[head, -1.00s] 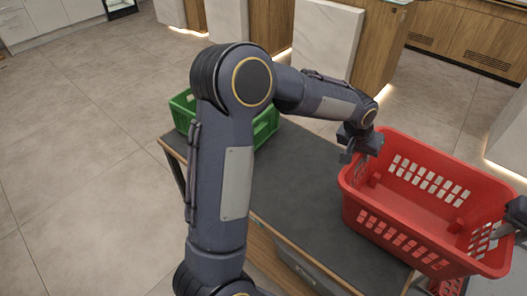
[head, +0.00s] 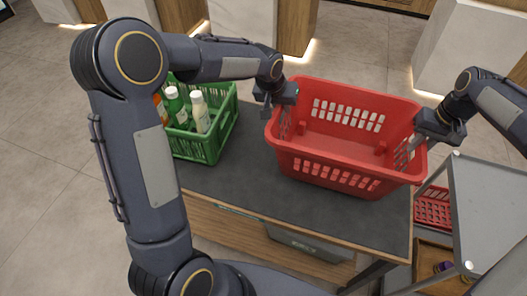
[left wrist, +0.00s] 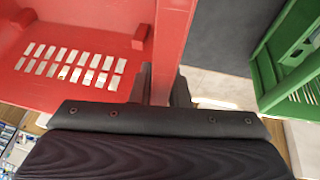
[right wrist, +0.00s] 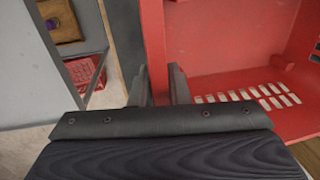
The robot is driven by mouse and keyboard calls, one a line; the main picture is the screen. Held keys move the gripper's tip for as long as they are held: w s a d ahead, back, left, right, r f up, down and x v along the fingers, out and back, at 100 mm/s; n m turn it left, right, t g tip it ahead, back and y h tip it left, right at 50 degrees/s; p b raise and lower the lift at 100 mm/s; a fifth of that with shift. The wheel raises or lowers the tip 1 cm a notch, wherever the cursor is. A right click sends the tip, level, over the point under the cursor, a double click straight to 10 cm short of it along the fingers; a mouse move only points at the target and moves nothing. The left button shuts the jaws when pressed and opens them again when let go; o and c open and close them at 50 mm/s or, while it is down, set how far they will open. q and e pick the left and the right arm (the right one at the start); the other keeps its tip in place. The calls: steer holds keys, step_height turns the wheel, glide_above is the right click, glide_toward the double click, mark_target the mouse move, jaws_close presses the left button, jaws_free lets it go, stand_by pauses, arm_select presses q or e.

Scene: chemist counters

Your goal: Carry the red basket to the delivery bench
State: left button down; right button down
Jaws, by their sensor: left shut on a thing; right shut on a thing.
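The red basket (head: 345,163) is upright and looks empty in the head view, over the dark-topped bench (head: 240,185). I cannot tell whether its base touches the bench. My left gripper (head: 274,104) is shut on the basket's left end wall. The left wrist view shows that red wall (left wrist: 172,45) between the fingers. My right gripper (head: 421,140) is shut on the opposite end wall, at the right. The right wrist view shows this red wall (right wrist: 154,40) between the fingers. The inner fingertips are partly hidden by the walls.
A green basket (head: 205,150) with several bottles stands on the bench at the left, close to my left arm. A grey shelf or cart (head: 470,205), with a red basket (head: 432,212) below it, stands at the right. Pale counters line the back.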

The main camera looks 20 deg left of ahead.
arm_select(q)
steer(key=shift+f, duration=0.15)
arm_select(e)
steer(key=shift+f, duration=0.2)
